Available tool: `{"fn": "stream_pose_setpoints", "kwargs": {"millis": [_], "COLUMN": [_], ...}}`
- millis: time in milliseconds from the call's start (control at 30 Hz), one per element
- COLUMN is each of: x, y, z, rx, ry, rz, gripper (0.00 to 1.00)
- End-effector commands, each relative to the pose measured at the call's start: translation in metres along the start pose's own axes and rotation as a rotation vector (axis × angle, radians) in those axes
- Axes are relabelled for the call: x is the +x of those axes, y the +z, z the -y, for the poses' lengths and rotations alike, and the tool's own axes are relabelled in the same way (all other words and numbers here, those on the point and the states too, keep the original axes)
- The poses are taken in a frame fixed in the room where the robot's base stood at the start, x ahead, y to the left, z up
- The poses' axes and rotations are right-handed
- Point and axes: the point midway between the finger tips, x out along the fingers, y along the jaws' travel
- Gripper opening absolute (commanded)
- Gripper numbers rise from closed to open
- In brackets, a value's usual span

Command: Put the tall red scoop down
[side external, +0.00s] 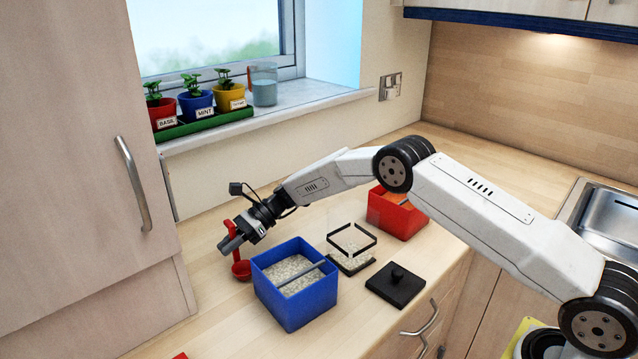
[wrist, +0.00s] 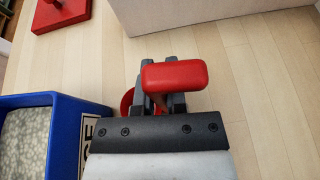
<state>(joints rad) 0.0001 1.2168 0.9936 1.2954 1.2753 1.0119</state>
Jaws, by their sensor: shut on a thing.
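The tall red scoop (side external: 241,270) is upright at the left of the blue box, bowl down and handle up. My gripper (side external: 231,243) is shut on its handle. In the wrist view, the red handle top (wrist: 174,75) stands up between my gripper's fingers (wrist: 160,102), and part of the bowl shows at their left. The bowl is low, close to the wooden worktop (side external: 215,310); I cannot tell whether it touches. The blue box (side external: 310,307) holds pale grains, with a grey bar across its top.
A clear black-rimmed container (side external: 351,263) with some grains stands right of the blue box. A black knobbed lid (side external: 397,287) lies nearby. A red box (side external: 399,219) is behind. A red flat piece (wrist: 60,15) lies on the worktop. A tall cupboard (side external: 85,150) bounds the left.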

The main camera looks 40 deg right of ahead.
Motion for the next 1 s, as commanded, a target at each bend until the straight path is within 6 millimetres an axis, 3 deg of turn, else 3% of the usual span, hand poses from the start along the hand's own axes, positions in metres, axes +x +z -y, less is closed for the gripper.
{"fn": "stream_pose_setpoints", "kwargs": {"millis": [200, 233, 333, 733, 1000], "x": [0.002, 0.002, 0.002, -0.001, -0.024], "y": [-0.004, -0.004, -0.004, -0.003, -0.003], "z": [0.000, 0.000, 0.000, 0.000, 0.001], "rx": [0.000, 0.000, 0.000, 0.000, -0.001], "ry": [0.000, 0.000, 0.000, 0.000, -0.002], "rz": [0.000, 0.000, 0.000, 0.000, 0.001], "gripper": [0.00, 0.21, 0.50, 0.50, 0.50]}}
